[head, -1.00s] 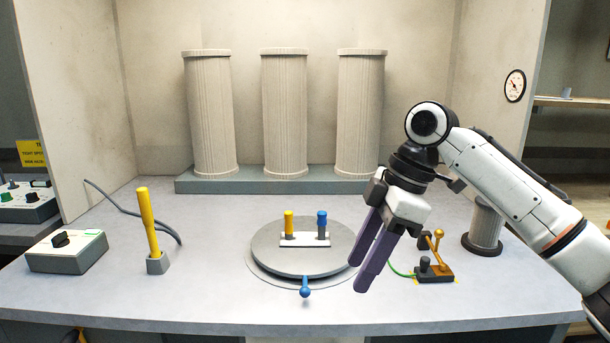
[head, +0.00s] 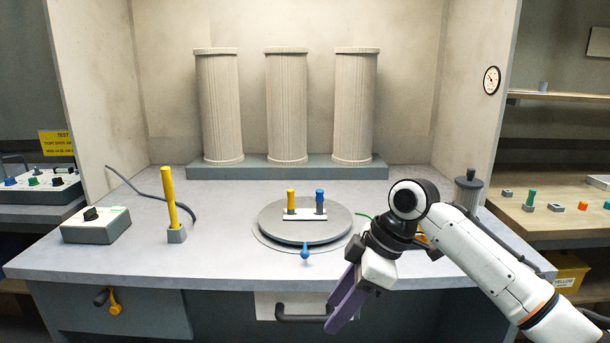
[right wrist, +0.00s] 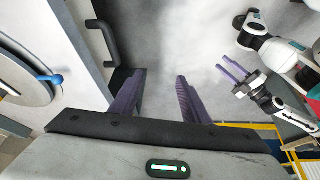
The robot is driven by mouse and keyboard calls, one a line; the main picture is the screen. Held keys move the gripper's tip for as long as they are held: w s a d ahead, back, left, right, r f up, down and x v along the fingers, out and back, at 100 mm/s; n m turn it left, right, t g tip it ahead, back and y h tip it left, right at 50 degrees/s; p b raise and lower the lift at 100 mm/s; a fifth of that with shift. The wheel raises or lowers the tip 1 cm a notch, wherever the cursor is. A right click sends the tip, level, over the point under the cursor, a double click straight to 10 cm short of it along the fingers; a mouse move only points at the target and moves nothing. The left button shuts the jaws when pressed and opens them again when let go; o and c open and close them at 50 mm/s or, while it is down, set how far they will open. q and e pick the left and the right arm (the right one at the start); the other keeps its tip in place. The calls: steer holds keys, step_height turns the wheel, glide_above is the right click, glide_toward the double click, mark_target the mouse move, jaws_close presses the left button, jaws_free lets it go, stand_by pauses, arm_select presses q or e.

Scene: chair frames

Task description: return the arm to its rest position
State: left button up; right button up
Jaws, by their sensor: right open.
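My right arm comes in from the right in the head view. Its gripper (head: 338,312), with purple fingers, hangs down in front of the table's front edge, beside a dark drawer handle. In the right wrist view the two fingers (right wrist: 161,78) stand apart with nothing between them, over bare floor. My left gripper (right wrist: 226,66) shows small at the right of that view, its two purple fingers apart and empty. It is not in the head view.
A turntable (head: 330,232) with a yellow and a blue peg stands on the grey table (head: 110,258). A yellow-handled lever (head: 168,195) and a switch box (head: 95,226) are at left. A drawer handle (head: 300,319) sticks out below the table edge. Three columns stand behind.

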steer(key=s+a+f+m+t+y, duration=0.1)
steer(key=s+f+m, duration=0.15)
steer(key=f, duration=0.55)
steer(key=s+a+f+m+t, duration=0.1)
steer(key=s+f+m+t, duration=0.15)
steer(key=f, duration=0.45)
steer(key=s+a+f+m+y, duration=0.1)
steer(key=s+a+f+m, duration=0.15)
steer(key=f, duration=0.55)
steer(key=s+d+f+m+t+h, duration=0.2)
steer(key=s+d+f+m, duration=0.1)
steer(key=s+d, duration=0.4)
steer(key=s+d+f+m+t+h, duration=0.2)
steer(key=s+d+f+m, duration=0.2)
steer(key=s, duration=0.8)
steer(key=d+f, duration=0.2)
steer(key=d, duration=0.2)
steer(key=shift+s+h, duration=0.3)
steer(key=shift+s, duration=0.05)
steer(key=shift+a+t, duration=0.1)
steer(key=shift+t, duration=0.15)
steer(key=shift+r, duration=0.1)
